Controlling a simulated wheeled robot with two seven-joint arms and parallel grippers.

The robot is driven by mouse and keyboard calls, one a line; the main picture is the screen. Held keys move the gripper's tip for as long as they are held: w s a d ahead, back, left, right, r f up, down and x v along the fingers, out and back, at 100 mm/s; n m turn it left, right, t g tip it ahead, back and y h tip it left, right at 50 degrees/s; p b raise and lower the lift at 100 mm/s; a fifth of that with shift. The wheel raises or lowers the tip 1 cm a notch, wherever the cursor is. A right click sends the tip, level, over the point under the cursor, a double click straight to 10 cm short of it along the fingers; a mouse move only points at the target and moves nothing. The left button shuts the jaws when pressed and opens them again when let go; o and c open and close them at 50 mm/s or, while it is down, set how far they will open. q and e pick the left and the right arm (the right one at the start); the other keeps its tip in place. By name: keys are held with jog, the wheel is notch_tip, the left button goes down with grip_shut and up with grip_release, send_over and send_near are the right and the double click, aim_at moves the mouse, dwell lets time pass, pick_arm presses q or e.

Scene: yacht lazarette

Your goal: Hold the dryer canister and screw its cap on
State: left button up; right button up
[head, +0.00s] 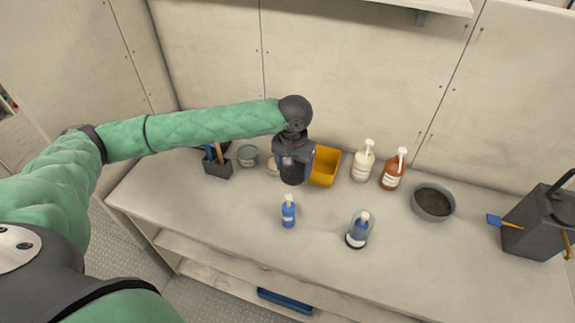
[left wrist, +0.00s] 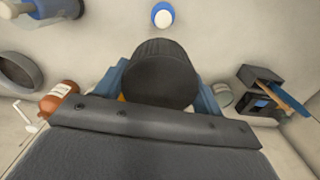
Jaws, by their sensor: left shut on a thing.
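My left gripper (head: 293,163) is shut on a dark, ribbed, round piece (head: 291,175) that looks like the cap. It is above the back half of the counter. In the left wrist view the cap (left wrist: 160,78) sits between the blue fingers of the gripper (left wrist: 160,90). A clear canister (head: 357,231) with a dark base and something blue and white inside stands near the counter's front, right of the gripper; it shows partly at the top left of the left wrist view (left wrist: 38,10). My right gripper is not in view.
A blue bottle (head: 288,212) stands in front of the gripper. A yellow bin (head: 325,165), cream pump bottle (head: 363,165) and brown pump bottle (head: 393,172) stand behind. A round grey bowl (head: 433,203) and dark bin (head: 538,222) are at right. A tool caddy (head: 218,168) and tin (head: 248,155) are at left.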

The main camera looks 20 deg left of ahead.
pick_arm(q)
jog(key=d+m+b, duration=0.2)
jog(key=d+m, duration=0.2)
jog(key=d, duration=0.5)
jog(key=m+b, duration=0.4)
jog(key=m, duration=0.3)
send_over(366, 214)
jog(key=shift+r, duration=0.1)
jog(key=shift+s+b, duration=0.1)
jog(key=shift+b, duration=0.2)
notch_tip(366, 214, down, 5)
jog(key=b, duration=0.4)
jog(key=shift+f+b, duration=0.2)
jog(key=shift+b, duration=0.1)
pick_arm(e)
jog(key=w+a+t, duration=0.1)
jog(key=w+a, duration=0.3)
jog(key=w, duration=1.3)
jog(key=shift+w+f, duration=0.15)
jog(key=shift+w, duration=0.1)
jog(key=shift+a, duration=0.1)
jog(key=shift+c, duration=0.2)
